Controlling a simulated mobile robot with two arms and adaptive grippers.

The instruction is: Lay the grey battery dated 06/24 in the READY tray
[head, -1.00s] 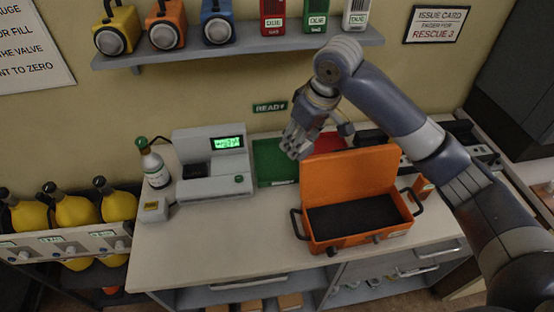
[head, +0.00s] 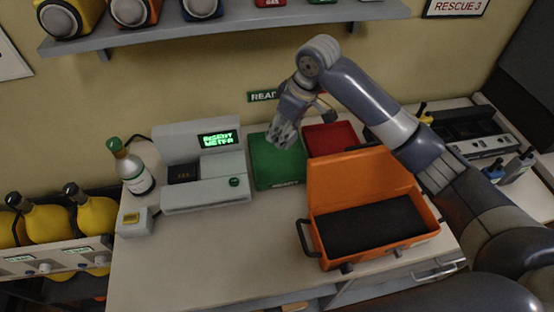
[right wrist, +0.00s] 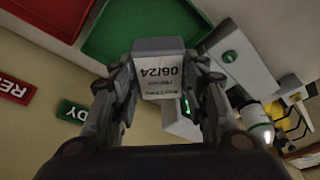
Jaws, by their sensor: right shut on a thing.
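My right gripper (right wrist: 160,105) is shut on a grey battery (right wrist: 160,46) whose white label reads 06/24, upside down in the right wrist view. In the head view the right gripper (head: 285,135) hangs above the green tray (head: 277,172), near its back right part. The green READY sign (head: 263,96) is on the wall behind this tray, and the tray also shows in the right wrist view (right wrist: 125,25). The tray looks empty where it is visible. The battery is hard to make out in the head view. My left gripper is not in view.
A red tray (head: 330,138) lies right of the green one. A grey meter (head: 203,165) with a lit screen stands to the left, beside a bottle (head: 131,168). An open orange case (head: 355,187) stands in front right. A shelf (head: 230,28) runs above. The bench front is clear.

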